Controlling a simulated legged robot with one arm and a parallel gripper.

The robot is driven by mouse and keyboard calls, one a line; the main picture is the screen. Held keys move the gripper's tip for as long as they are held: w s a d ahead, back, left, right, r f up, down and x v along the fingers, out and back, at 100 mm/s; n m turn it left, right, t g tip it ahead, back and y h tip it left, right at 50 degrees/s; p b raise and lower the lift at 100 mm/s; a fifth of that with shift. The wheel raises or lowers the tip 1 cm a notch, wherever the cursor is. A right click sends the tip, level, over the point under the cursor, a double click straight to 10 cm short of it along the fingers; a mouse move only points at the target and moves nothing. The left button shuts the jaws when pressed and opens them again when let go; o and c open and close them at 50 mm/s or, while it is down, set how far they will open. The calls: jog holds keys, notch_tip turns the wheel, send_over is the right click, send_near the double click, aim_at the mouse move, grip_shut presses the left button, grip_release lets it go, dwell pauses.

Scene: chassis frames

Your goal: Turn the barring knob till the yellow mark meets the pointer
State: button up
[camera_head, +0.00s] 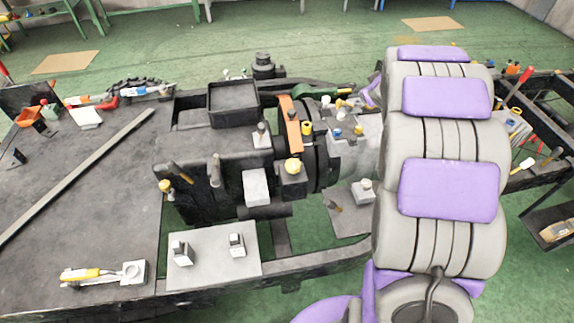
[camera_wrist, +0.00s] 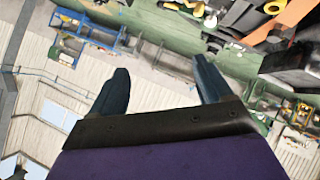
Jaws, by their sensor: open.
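My gripper (camera_wrist: 162,84) is open in the wrist view, with two dark blue fingers wide apart and nothing between them. In the head view my grey and purple arm hides the gripper and part of the machine's right side. The machine (camera_head: 225,150) stands mid-picture. A round yellow knob (camera_head: 293,166) sits on a dark block at its front; I cannot tell whether it is the barring knob. An orange bar (camera_head: 290,124) stands beside a dark round flange (camera_head: 318,150). I cannot make out the yellow mark or the pointer. The gripper appears apart from the machine.
A dark bench (camera_head: 85,200) on the left carries a long bar (camera_head: 75,178), a yellow-handled clamp (camera_head: 90,275) and small tools. A pale plate (camera_head: 212,262) with two blocks lies at the front. A rack with tools (camera_head: 520,150) stands at the right. Green floor behind is mostly clear.

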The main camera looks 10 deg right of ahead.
jog(key=w+f+n+t+y, duration=0.2)
jog(key=w+f+n+y, duration=0.15)
jog(key=w+f, duration=0.25)
jog(key=n+g+y+b, duration=0.1)
jog(key=n+g+y, duration=0.55)
jog(key=y, duration=1.15)
send_near(287, 165)
jog(key=shift+h, duration=0.25)
jog(key=x, duration=0.3)
jog(key=b+x, duration=0.1)
jog(key=x, duration=0.2)
jog(key=w+f+b+x, duration=0.1)
jog(key=x, duration=0.3)
jog(key=shift+d, duration=0.15)
jog(key=shift+c, duration=0.4)
jog(key=shift+t, duration=0.25)
jog(key=c, duration=0.9)
